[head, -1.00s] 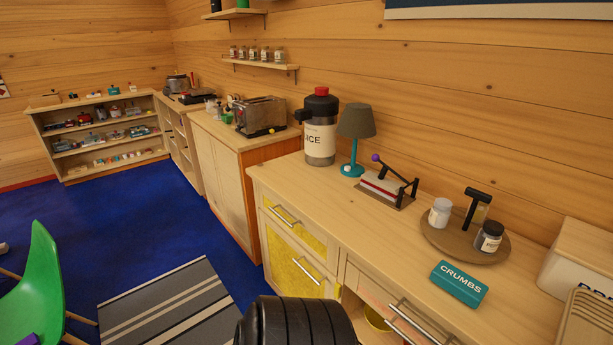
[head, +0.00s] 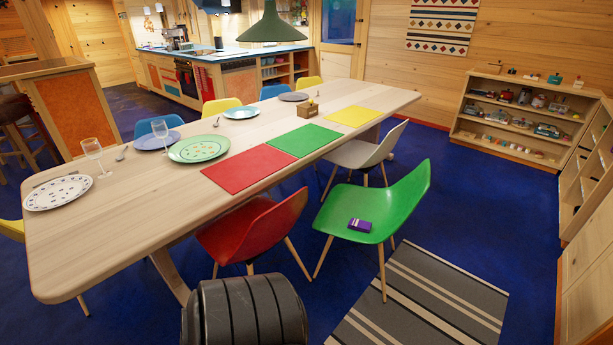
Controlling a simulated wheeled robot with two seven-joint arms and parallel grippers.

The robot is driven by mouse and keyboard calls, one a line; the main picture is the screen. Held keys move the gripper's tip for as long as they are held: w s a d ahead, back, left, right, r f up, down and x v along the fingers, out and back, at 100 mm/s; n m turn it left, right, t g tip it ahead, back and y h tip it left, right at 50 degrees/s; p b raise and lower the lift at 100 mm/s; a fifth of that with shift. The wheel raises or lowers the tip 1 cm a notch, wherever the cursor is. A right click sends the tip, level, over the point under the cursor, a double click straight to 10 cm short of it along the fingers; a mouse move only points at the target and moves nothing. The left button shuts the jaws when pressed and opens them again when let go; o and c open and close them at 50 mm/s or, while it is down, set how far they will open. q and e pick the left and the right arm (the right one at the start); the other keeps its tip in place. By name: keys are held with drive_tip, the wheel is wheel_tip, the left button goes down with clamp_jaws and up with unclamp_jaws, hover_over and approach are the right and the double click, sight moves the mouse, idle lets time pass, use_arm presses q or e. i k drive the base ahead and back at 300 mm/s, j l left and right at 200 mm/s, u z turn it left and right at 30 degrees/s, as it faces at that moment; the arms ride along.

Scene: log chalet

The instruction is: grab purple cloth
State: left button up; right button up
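A small folded purple cloth (head: 360,225) lies on the seat of the green chair (head: 385,205), on the near side of the long dining table. It has a pale mark on its side. Neither gripper is in the head view. A black ribbed part of mine stands at the bottom centre, in front of the red chair.
The long wooden table (head: 185,205) holds plates, glasses and coloured mats. A red chair (head: 252,228) and a white chair (head: 368,150) flank the green one. A striped rug (head: 425,300) lies right of it. Blue floor is free towards the shelf (head: 525,115).

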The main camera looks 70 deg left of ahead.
sight(358, 225)
drive_tip(key=u, duration=1.7)
drive_tip(key=i+l+u, duration=0.1)
drive_tip(key=i+l, duration=0.3)
drive_tip(key=i+l+u, duration=0.15)
drive_tip(key=i+l, duration=0.25)
drive_tip(key=i+l+u, duration=0.1)
drive_tip(key=i+l, duration=0.25)
drive_tip(key=i+l+u, duration=0.1)
drive_tip(key=i+l, duration=0.25)
drive_tip(key=l, duration=0.25)
drive_tip(key=i+l+u, duration=0.1)
drive_tip(key=i+l, duration=0.2)
drive_tip(key=l, duration=0.2)
